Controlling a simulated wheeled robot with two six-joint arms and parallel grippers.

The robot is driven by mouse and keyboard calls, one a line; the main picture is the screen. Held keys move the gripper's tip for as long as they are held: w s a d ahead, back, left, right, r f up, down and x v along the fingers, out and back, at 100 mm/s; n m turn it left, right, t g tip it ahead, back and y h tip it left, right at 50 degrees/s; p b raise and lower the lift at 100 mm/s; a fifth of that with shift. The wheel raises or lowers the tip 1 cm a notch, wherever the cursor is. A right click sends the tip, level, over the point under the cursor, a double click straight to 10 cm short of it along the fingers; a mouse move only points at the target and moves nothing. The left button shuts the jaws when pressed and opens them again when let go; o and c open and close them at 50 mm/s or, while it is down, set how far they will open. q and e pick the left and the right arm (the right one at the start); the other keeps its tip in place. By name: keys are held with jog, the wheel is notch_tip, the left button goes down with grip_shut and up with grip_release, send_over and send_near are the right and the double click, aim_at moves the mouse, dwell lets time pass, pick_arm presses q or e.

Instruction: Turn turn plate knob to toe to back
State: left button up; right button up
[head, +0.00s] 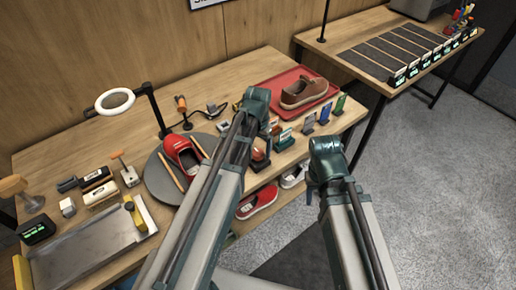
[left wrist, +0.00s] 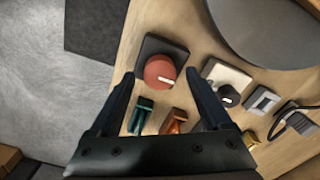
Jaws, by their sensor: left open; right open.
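The round dark turn plate (head: 156,188) lies on the wooden table and shows in part in the left wrist view (left wrist: 270,30). A red shoe (head: 180,148) sits on it between wooden strips, partly hidden by my left arm. In the left wrist view, a red-orange knob (left wrist: 160,70) with a white mark pointing right sits on a black square base (left wrist: 150,47). My left gripper (left wrist: 160,77) is open, with one finger on each side of the knob. Contact cannot be told.
A teal tool (left wrist: 142,117) and an orange tool (left wrist: 173,121) stand close to the knob. A small black knob (left wrist: 228,96) sits on a pale plate to its right. A red tray (head: 272,89) with a brown shoe (head: 303,92) is at the back right.

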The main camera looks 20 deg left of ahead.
aim_at(258, 152)
pick_arm(q)
notch_tip(258, 152, up, 12)
jog(key=p, duration=1.1)
jog(key=shift+r+p, duration=0.25)
jog(key=shift+p, duration=0.15)
jog(key=shift+s+d+f, duration=0.1)
jog(key=shift+f, duration=0.05)
jog(key=s+d+f+b, duration=0.2)
jog(key=s+d, duration=0.3)
jog(key=s, duration=0.2)
jog(key=s+d+f+m+y+b, duration=0.1)
jog(key=s+d+f+b, duration=0.1)
jog(key=s+d, duration=0.3)
jog(key=shift+s+f+m+b, duration=0.35)
jog(key=shift+s+b, duration=0.25)
jog(key=shift+s, duration=0.35)
